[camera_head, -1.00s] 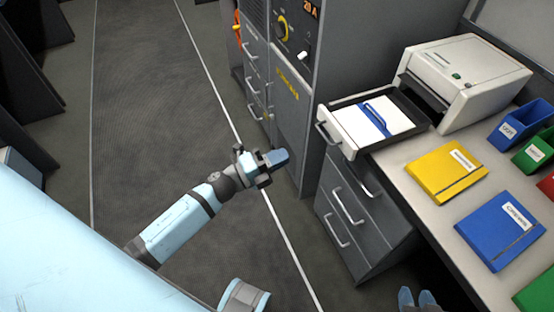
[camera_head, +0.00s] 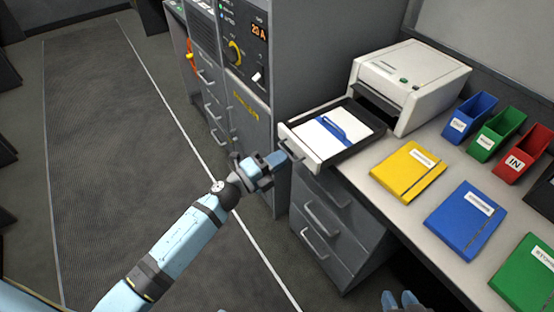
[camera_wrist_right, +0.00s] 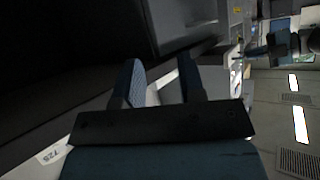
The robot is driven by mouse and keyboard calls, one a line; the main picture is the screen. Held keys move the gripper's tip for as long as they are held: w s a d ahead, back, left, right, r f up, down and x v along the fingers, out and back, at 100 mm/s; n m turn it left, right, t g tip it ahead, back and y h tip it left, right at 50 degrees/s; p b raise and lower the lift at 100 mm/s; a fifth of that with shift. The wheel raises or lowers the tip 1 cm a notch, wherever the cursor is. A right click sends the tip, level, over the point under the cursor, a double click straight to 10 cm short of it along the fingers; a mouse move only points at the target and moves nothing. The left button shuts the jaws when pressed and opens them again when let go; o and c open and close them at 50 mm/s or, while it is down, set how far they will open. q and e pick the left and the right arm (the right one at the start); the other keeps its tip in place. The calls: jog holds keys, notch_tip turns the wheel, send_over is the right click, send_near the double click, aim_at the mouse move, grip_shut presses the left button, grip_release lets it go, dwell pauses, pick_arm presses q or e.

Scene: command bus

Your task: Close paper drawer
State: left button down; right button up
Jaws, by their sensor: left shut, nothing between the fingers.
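The paper drawer (camera_head: 318,151) is pulled out from the cream printer (camera_head: 408,85) and sits open at the desk's left end. It holds white paper with a blue strip (camera_head: 332,128). Its handle (camera_head: 291,146) is on the white front, facing left. My left gripper (camera_head: 280,158) is shut and empty, its tips close beside the handle; I cannot tell if they touch. My right gripper (camera_head: 401,301) is low at the bottom edge, away from the drawer. In the right wrist view my right gripper (camera_wrist_right: 161,72) has its fingers apart with nothing clear between them.
Grey desk drawers (camera_head: 330,225) with handles stand below the paper drawer. On the desk (camera_head: 380,203) lie yellow (camera_head: 408,172), blue (camera_head: 465,220) and green (camera_head: 528,275) folders. Colored bins stand behind them. A tall control cabinet (camera_head: 300,60) is behind my left gripper. The floor at left is clear.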

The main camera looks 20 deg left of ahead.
aim_at(325, 136)
pick_arm(q)
jog(key=x, duration=0.4)
jog(key=f+b+x, duration=0.1)
jog(key=x, duration=0.4)
jog(key=f+b+x, duration=0.1)
jog(key=x, duration=0.4)
jog(key=shift+w+d+f, duration=0.25)
jog(key=shift+w+d, duration=0.2)
pick_arm(e)
jog(key=shift+a, duration=0.3)
jog(key=shift+d+f, duration=0.1)
